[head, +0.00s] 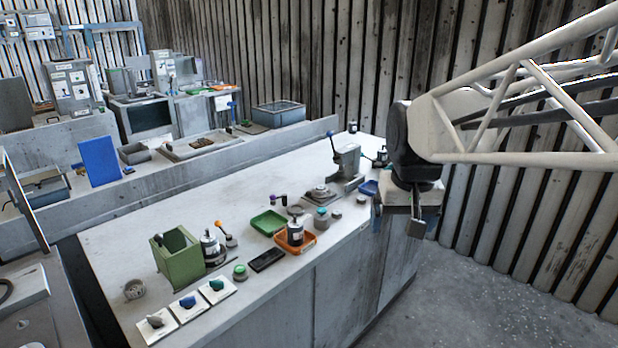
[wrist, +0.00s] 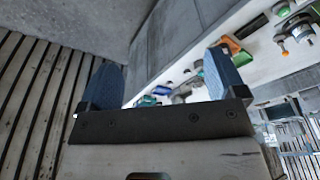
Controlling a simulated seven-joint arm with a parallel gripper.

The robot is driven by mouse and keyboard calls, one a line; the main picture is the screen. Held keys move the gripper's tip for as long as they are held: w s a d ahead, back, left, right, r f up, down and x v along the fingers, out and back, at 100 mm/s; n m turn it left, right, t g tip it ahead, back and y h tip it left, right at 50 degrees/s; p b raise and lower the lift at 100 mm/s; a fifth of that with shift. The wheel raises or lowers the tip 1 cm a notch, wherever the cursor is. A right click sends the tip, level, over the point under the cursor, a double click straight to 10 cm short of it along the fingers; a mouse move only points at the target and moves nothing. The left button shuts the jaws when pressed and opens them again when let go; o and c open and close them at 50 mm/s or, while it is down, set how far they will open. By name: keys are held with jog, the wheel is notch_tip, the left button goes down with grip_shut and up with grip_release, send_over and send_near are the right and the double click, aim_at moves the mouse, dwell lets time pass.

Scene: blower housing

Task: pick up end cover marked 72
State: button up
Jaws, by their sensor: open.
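I cannot pick out the end cover marked 72; no number is readable in either view. Small round grey parts that might include it lie on the bench in the head view, such as a grey disc (head: 335,213) and another grey piece (head: 361,199). My gripper (head: 400,216) is off the bench's right edge in the head view. In the wrist view my gripper (wrist: 163,82) has its two blue fingers wide apart with nothing between them, and the bench shows beyond them.
The bench (head: 140,240) holds a green tray (head: 262,226), an orange tray (head: 309,239) with a dark cylinder, a green bin (head: 181,268), a lever press (head: 347,160), a blue tray (head: 369,188) and switch plates (head: 187,306). The bench's back left is clear. A slatted wall (head: 540,200) stands at right.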

jog(key=w+a+r, duration=0.2)
jog(key=w, duration=1.7)
jog(key=g, duration=0.2)
send_over(321, 187)
notch_tip(321, 187, down, 20)
jog(key=shift+s+f, duration=0.1)
jog(key=shift+f, duration=0.05)
jog(key=shift+w+a+f, duration=0.15)
jog(key=shift+w+f, duration=0.25)
jog(key=shift+f, duration=0.1)
jog(key=shift+f, duration=1.3)
jog(key=shift+f, duration=0.1)
jog(key=shift+s+f, duration=0.1)
jog(key=shift+f, duration=2.4)
